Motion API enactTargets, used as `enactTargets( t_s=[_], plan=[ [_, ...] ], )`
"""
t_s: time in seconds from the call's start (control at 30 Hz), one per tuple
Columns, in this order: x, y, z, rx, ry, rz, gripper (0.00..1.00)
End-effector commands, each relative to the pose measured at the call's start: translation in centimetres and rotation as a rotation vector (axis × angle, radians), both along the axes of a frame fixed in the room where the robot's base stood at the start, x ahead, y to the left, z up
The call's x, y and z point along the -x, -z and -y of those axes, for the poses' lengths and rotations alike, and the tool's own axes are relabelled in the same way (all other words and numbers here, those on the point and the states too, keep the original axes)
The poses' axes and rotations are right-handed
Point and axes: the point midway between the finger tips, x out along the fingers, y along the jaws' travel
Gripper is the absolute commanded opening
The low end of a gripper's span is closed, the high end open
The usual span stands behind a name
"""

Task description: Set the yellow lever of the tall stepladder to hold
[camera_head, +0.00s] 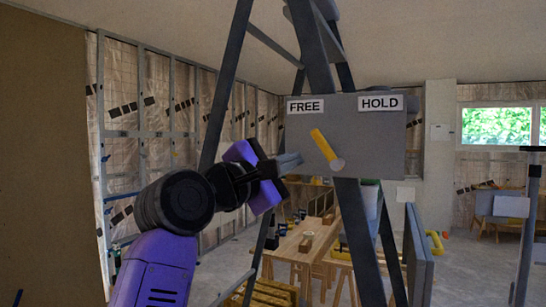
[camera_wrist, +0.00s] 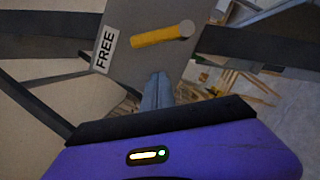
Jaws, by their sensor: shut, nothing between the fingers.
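The yellow lever (camera_head: 323,145) sits on a grey plate (camera_head: 365,140) fixed to the tall stepladder (camera_head: 226,85). The lever tilts up and left from its round pivot, toward the FREE label (camera_head: 299,107). The HOLD label (camera_head: 380,103) is at the plate's upper right. My gripper (camera_head: 298,160) is shut and empty, just left of the lever and apart from it in the head view. In the wrist view the shut fingers (camera_wrist: 158,78) point toward the plate, below the yellow lever (camera_wrist: 160,35). The HOLD label is not visible there.
A wooden workbench (camera_head: 300,245) stands behind the ladder. A grey panel (camera_head: 418,255) stands upright at right of the ladder's leg. A stud wall (camera_head: 150,110) runs along the left. Open floor shows at the right.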

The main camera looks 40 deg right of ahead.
Motion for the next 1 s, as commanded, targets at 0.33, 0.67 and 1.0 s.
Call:
enactTargets(
  t_s=[0.33, 0.67, 1.0],
  plan=[
    [2.7, -2.1, 0.6, 0.002, -0.004, 0.002, 0.00],
    [2.7, -2.1, 0.6, 0.002, -0.004, 0.002, 0.00],
    [2.9, -2.2, 0.7, -0.016, -0.003, 0.052, 0.00]
  ],
)
